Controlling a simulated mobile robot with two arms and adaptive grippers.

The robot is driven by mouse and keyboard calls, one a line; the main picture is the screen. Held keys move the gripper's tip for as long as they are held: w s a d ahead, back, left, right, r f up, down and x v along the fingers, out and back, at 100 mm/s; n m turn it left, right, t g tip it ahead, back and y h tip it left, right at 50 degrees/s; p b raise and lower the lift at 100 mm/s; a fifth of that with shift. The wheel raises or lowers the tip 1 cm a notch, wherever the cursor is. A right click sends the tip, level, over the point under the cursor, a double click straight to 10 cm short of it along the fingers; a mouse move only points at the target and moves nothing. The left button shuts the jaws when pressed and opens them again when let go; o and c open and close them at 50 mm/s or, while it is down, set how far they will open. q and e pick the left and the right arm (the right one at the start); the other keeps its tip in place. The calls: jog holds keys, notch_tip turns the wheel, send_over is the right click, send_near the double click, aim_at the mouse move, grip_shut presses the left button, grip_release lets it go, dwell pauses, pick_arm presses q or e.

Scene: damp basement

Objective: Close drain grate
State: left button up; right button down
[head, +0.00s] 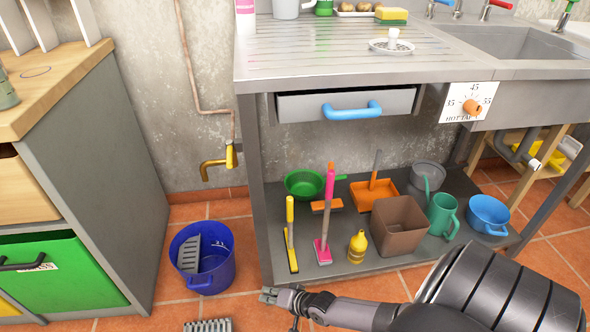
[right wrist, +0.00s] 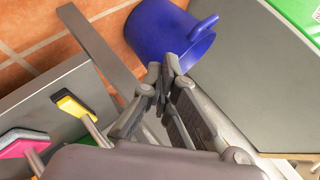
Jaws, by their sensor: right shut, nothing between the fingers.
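A grey slatted grate (head: 207,325) shows on the tiled floor at the bottom edge of the head view, below the blue bucket. Only its far end is in view, so I cannot tell whether it lies flat or stands raised. My right gripper (head: 268,295) is over the floor to the right of the grate and apart from it. In the right wrist view its fingers (right wrist: 168,75) are together and empty, with the blue bucket beyond them. The grate cannot be made out in the right wrist view. My left gripper is not in view.
A blue bucket (head: 220,265) with a grey slatted piece (head: 189,254) in it stands between the cabinet (head: 100,170) and the sink bench (head: 262,190). The bench's low shelf (head: 340,262) holds brushes, a brown bin (head: 398,226) and a green watering can (head: 441,214).

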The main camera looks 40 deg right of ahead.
jog(key=s+r+n+g+h+p, duration=0.1)
jog(key=s+r+n+g+p, duration=0.2)
jog(key=s+p, duration=0.8)
jog(key=r+n+p, duration=0.1)
jog(key=p, duration=0.2)
jog(key=shift+d+n, duration=0.3)
jog(key=shift+d, duration=0.05)
